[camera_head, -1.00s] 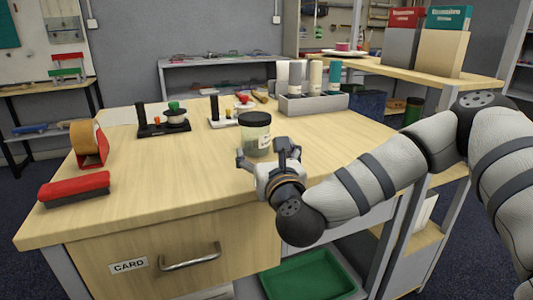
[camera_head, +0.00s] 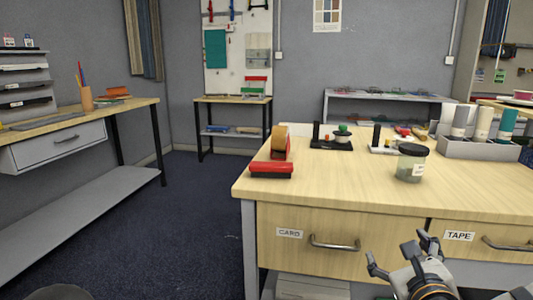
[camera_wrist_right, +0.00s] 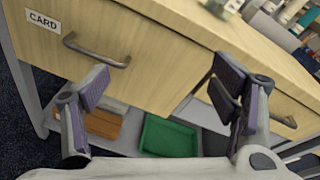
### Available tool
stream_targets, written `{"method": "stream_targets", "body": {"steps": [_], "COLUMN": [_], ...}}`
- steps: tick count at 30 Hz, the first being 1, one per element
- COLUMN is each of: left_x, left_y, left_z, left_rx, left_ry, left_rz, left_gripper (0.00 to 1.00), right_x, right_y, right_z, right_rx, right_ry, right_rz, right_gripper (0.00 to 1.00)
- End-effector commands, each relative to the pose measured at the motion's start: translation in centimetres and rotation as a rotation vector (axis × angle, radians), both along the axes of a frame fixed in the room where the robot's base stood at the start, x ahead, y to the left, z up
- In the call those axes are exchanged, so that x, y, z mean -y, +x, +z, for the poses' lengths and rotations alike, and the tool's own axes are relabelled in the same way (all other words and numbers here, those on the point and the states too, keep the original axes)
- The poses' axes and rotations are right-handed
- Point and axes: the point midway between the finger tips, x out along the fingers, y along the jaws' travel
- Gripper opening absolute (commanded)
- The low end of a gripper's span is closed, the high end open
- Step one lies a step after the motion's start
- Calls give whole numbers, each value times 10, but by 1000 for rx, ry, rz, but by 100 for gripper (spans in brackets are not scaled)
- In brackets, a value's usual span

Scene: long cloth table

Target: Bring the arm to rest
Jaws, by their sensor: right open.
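My right gripper (camera_head: 404,258) is in the lower right of the head view, in front of the wooden workbench (camera_head: 340,190) and below its top edge. Its fingers are spread and empty. In the right wrist view the open gripper (camera_wrist_right: 160,100) faces the bench front, with nothing between its pads. The jar (camera_head: 411,163) with a black lid stands upright on the bench top, apart from the gripper. My left gripper is not in view.
The CARD drawer handle (camera_head: 335,243) and TAPE drawer handle (camera_head: 508,244) stick out near the gripper. A green tray (camera_wrist_right: 168,137) lies on the shelf below. Open floor (camera_head: 195,215) lies left.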

Motion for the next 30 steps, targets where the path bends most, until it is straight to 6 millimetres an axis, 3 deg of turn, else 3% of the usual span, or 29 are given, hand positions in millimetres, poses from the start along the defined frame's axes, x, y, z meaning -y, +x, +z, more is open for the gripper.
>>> {"method": "stream_targets", "body": {"steps": [1,5,8,9,13,15,18,22,30], "left_x": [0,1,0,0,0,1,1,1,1], "left_y": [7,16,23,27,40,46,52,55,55], "left_z": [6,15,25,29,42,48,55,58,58], "left_rx": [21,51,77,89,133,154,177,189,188], "left_ry": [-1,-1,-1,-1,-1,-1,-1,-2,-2], "left_rz": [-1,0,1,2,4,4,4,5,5], "left_gripper": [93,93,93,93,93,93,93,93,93], "right_x": [-20,-66,-89,-94,-88,-75,-53,-35,-32], "right_y": [-14,-73,-144,-179,-298,-355,-417,-456,-462], "right_z": [-22,-100,-157,-176,-218,-226,-226,-221,-221], "right_rx": [-95,-358,-541,-601,-722,-731,-692,-631,-617], "right_ry": [-117,-475,-775,-895,-1240,-1372,-1482,-1524,-1528], "right_rz": [96,426,766,923,1487,1788,2145,2402,2446], "right_gripper": [79,79,79,79,79,79,79,79,79]}}
